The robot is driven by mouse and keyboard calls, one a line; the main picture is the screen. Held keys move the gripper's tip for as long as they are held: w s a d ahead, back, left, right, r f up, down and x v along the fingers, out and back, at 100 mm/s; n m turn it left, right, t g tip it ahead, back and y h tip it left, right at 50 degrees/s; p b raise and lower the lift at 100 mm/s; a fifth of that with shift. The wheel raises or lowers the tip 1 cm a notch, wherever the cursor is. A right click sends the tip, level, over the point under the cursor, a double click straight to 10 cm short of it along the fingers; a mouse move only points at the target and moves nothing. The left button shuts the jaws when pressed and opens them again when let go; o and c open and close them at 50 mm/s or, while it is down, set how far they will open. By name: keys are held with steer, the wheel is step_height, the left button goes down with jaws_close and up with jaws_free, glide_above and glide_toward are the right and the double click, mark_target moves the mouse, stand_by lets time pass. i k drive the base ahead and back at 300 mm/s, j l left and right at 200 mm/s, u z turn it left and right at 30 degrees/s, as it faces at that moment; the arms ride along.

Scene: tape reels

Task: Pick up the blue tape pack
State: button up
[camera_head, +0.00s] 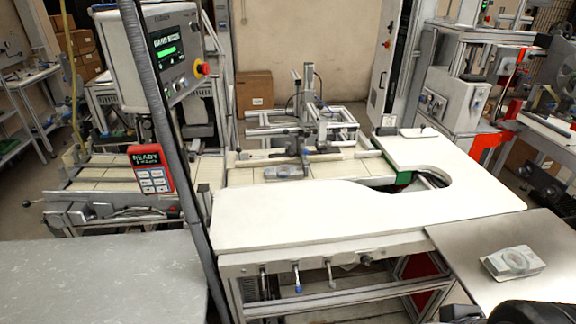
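A small pale pack (513,262) with a round ring shape on top lies flat on the grey table at the lower right. It looks whitish to grey-green, and I cannot make out a clear blue colour on it. It appears to be the only tape pack I can tell in view. A dark rounded part of my arm shows at the bottom right edge, in front of and below the pack, apart from it in the picture. My gripper's fingers are not in view.
The pack's grey table (460,245) is otherwise mostly bare. A large white worktop (300,218) with a curved cut-out adjoins it on the left. A control panel (165,60) on a dark post stands left of centre. Another grey table (100,280) is at the lower left.

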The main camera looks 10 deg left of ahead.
mark_target(294, 172)
steer(key=i+l+u, duration=0.5)
steer(key=i, duration=0.2)
steer(key=i+l+u, duration=0.45)
steer(key=i+l, duration=0.1)
steer(key=i, duration=0.1)
